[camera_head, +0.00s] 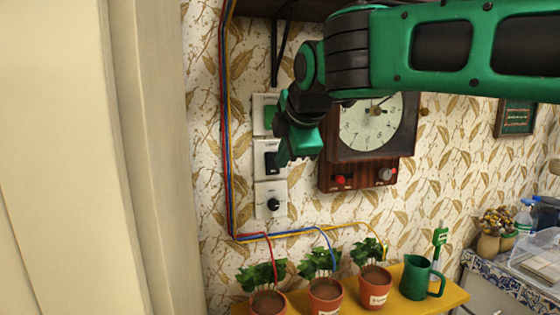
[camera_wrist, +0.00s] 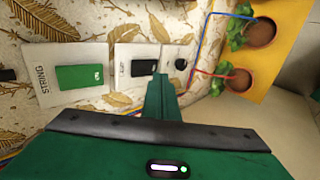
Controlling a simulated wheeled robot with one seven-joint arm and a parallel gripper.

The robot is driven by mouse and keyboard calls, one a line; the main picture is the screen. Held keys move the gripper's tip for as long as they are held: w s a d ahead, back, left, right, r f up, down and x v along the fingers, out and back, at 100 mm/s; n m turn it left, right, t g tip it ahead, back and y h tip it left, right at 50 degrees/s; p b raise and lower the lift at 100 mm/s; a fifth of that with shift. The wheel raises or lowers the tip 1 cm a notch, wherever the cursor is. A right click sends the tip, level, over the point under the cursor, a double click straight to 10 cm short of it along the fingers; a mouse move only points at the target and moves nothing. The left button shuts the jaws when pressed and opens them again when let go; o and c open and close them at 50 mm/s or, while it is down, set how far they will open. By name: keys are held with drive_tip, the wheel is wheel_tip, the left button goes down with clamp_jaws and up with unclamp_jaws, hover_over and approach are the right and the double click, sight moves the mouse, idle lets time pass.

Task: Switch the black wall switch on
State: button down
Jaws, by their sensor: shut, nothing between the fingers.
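The black wall switch (camera_head: 270,161) is the middle one of three white plates stacked on the papered wall, left of the clock. In the wrist view the black switch (camera_wrist: 144,69) is dark on its white plate, just beyond my fingertips. My gripper (camera_head: 284,161) is shut and empty, and it overlaps the right edge of this switch in the head view. In the wrist view my gripper (camera_wrist: 160,79) points at the plate's lower right part. I cannot tell whether the fingertips touch the switch, or which way it is pressed.
A green switch (camera_head: 269,115) sits above, partly behind my gripper, and a round black knob (camera_head: 273,204) below. A wooden clock (camera_head: 368,135) hangs to the right. Coloured wires (camera_head: 227,130) run left of the plates. A yellow shelf (camera_head: 437,302) with potted plants and a green jug (camera_head: 419,279) is below.

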drive_tip(key=v, duration=0.8)
drive_tip(key=shift+s+r, duration=0.25)
drive_tip(key=shift+r, duration=0.05)
drive_tip(key=shift+d+f, duration=0.1)
drive_tip(key=shift+s+d+f, duration=0.15)
drive_tip(key=shift+s+f, duration=0.1)
drive_tip(key=shift+f, duration=0.45)
